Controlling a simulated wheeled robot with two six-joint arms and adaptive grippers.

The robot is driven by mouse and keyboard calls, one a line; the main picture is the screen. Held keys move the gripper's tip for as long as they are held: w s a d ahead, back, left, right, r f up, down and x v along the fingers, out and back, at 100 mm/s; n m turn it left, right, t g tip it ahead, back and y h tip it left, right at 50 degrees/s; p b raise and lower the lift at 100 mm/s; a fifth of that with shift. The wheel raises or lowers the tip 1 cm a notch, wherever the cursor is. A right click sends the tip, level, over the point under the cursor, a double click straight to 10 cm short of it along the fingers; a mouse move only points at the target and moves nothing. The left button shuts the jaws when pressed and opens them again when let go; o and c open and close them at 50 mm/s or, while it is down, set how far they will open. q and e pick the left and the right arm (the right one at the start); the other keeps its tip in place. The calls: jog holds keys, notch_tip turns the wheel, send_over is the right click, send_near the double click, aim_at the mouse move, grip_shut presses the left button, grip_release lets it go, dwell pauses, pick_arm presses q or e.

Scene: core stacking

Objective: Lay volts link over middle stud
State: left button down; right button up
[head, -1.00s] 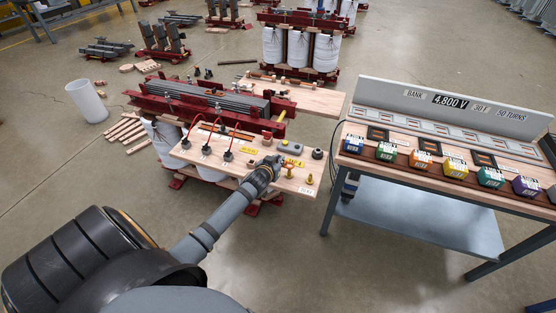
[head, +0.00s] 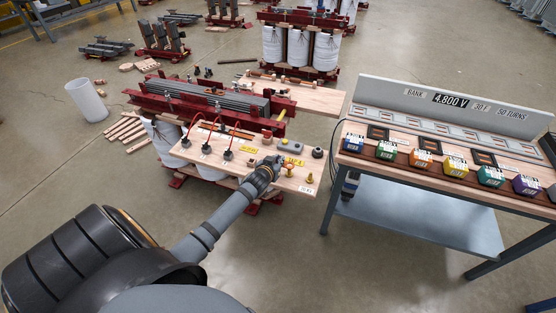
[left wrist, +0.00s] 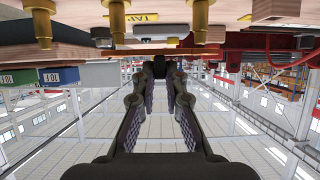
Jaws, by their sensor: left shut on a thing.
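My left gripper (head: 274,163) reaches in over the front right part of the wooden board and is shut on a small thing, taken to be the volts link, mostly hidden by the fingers. Brass studs (left wrist: 117,16) show along the top of that view, on either side of a yellow label. In the head view a brass stud (head: 309,179) stands near the board's right end, and an orange-brass piece (head: 288,170) is beside the gripper. My right gripper is not in view.
The board (head: 220,166) lies on a red-framed core, with red cables (head: 207,122) looping to black terminals and a grey block (head: 291,146) behind. A bench (head: 361,160) with several coloured blocks stands at the right. Open floor lies between.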

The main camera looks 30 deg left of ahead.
pick_arm(q)
jog(key=shift+f+b, duration=1.55)
jog(key=shift+f, duration=0.6)
jog(key=c, duration=1.3)
grip_release()
jog(key=shift+s, duration=0.1)
jog(key=v, duration=1.2)
jog(key=shift+a+f, duration=0.1)
